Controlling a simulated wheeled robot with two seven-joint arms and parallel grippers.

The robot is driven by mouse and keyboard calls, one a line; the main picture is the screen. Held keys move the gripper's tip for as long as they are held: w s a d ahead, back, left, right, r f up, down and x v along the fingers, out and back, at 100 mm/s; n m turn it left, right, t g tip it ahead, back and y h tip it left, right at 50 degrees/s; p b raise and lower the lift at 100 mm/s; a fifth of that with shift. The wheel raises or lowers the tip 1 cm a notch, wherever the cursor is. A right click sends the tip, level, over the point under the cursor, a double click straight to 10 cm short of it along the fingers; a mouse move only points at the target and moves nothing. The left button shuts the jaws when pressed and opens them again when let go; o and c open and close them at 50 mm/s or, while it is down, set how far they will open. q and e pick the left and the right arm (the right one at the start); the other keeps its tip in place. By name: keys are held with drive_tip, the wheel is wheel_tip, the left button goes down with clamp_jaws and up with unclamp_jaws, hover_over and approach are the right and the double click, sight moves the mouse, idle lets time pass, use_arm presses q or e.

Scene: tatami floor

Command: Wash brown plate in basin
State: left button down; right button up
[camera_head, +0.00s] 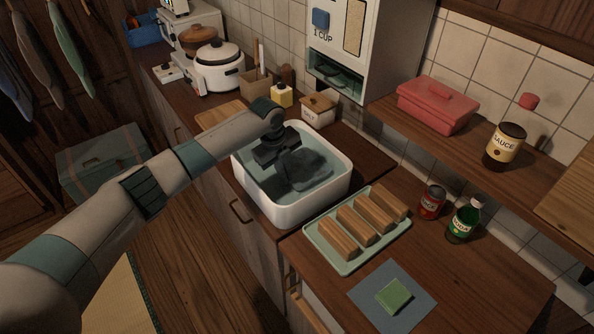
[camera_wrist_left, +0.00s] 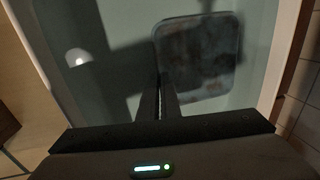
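The white basin (camera_head: 331,198) holds water and stands in the counter. The plate (camera_head: 312,168) is a dark, smudged rounded square seen through the water; its brown colour hardly shows. In the left wrist view the plate (camera_wrist_left: 205,58) lies right of the fingers, its left rim in line with the narrow gap between them. My left gripper (camera_head: 283,160) reaches down into the basin at the plate's left edge. Its fingers (camera_wrist_left: 158,92) are close together and appear shut on that rim; the exact contact is hard to see. My right gripper is in no view.
A green tray (camera_head: 345,268) with several wooden-looking blocks stands right of the basin.

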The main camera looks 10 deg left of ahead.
use_arm(q)
drive_tip(key=shift+d, duration=0.15)
drive_tip(key=shift+s+d+r+p, duration=0.15)
drive_tip(key=shift+s+d+p, duration=0.5)
drive_tip(key=shift+p, duration=0.15)
drive_tip(key=shift+s+d, duration=0.1)
drive_tip(key=shift+s, duration=0.1)
drive_tip(key=shift+w, duration=0.1)
drive_tip(key=shift+w+a+f+b, duration=0.25)
drive_tip(key=shift+w+a+b, duration=0.5)
drive_tip(key=shift+w+a, duration=0.3)
drive_tip(key=shift+w+a+r+b, duration=0.1)
drive_tip(key=shift+w+a+b, duration=0.3)
drive_tip(key=shift+w+a, duration=0.3)
drive_tip(key=shift+s, duration=0.1)
